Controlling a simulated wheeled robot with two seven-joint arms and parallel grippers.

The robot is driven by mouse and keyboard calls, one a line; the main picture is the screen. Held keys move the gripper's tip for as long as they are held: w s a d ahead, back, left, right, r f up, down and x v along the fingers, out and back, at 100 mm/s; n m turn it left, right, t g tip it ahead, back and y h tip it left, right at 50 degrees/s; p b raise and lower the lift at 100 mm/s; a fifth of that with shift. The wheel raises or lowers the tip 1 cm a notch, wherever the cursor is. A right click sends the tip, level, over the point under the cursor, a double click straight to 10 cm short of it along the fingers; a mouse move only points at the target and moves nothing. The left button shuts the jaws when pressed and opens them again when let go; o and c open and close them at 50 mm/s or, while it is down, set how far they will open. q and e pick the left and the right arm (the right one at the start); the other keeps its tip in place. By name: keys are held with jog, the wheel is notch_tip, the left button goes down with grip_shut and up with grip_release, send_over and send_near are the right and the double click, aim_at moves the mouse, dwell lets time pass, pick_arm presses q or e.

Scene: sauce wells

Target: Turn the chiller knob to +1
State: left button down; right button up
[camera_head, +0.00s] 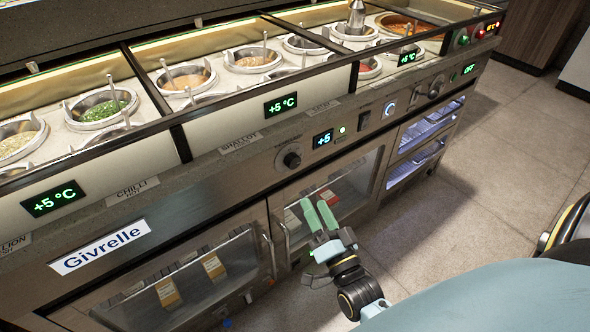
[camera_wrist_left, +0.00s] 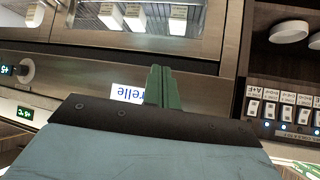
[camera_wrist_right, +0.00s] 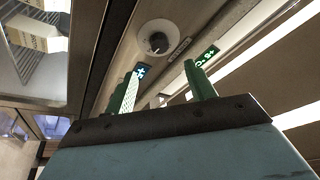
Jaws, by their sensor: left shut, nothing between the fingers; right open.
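The chiller knob (camera_head: 290,158) is a dark round knob on the steel front rail, beside a small display (camera_head: 323,139) reading +5. In the right wrist view the knob (camera_wrist_right: 157,42) sits on a pale round plate, ahead of the fingers. My right gripper (camera_head: 317,213) is open and empty, below and slightly right of the knob and apart from it. Its green fingers (camera_wrist_right: 160,88) are spread in the right wrist view. My left gripper (camera_wrist_left: 162,86) is shut and empty before the Givrelle label; the head view does not show it.
Sauce wells (camera_head: 102,106) line the counter above, with +5 °C displays (camera_head: 281,104) on its front. Right of the small display are a rocker switch (camera_head: 364,119), a lit round button (camera_head: 389,109) and another knob (camera_head: 436,87). Glass doors with handles (camera_head: 283,226) lie below. The floor (camera_head: 440,190) is clear.

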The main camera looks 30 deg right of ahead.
aim_at(295, 165)
jog(key=b+x, duration=0.2)
jog(key=x, duration=0.8)
pick_arm(q)
jog(key=w+d+r+t+h, duration=0.1)
jog(key=w+r+t, duration=0.1)
jog(key=r, duration=0.3)
jog(key=w+d+r+t+h, duration=0.1)
jog(key=w+d+r+t, duration=0.1)
jog(key=r+t, duration=0.3)
jog(key=shift+w+d+b, duration=0.2)
jog(key=shift+w+b, duration=0.1)
pick_arm(e)
jog(key=shift+w+d+r, duration=0.1)
jog(key=shift+w+r, duration=0.05)
jog(key=shift+w, duration=0.35)
pick_arm(q)
jog(key=shift+r, duration=0.1)
pick_arm(e)
jog(key=c, duration=1)
